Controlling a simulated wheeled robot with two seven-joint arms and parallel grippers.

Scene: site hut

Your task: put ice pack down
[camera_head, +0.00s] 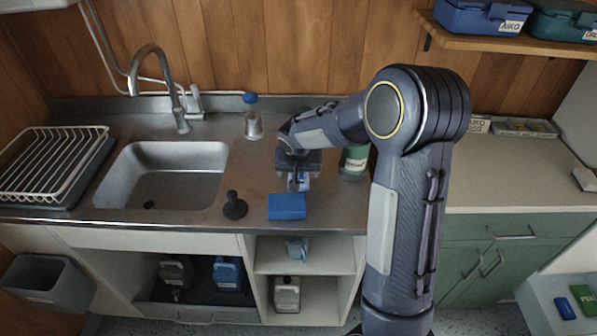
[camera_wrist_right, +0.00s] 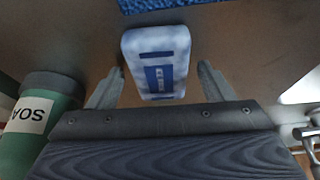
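The ice pack (camera_wrist_right: 157,62), white and blue with a dark blue label, lies on the steel counter between the two fingers of my right gripper (camera_wrist_right: 161,72) in the right wrist view. A narrow gap shows on each side, so the fingers look open and apart from it. In the head view the right gripper (camera_head: 298,182) points down just behind the blue sponge (camera_head: 287,206), and the ice pack (camera_head: 303,184) is mostly hidden beneath it. My left gripper is in neither view.
A green soap bottle (camera_head: 354,163) stands close to the right of the gripper. A black-handled tool (camera_head: 235,206) and the sink (camera_head: 165,175) are to the left. A blue-capped bottle (camera_head: 252,117) stands behind. The beige counter (camera_head: 520,175) at right has bare room.

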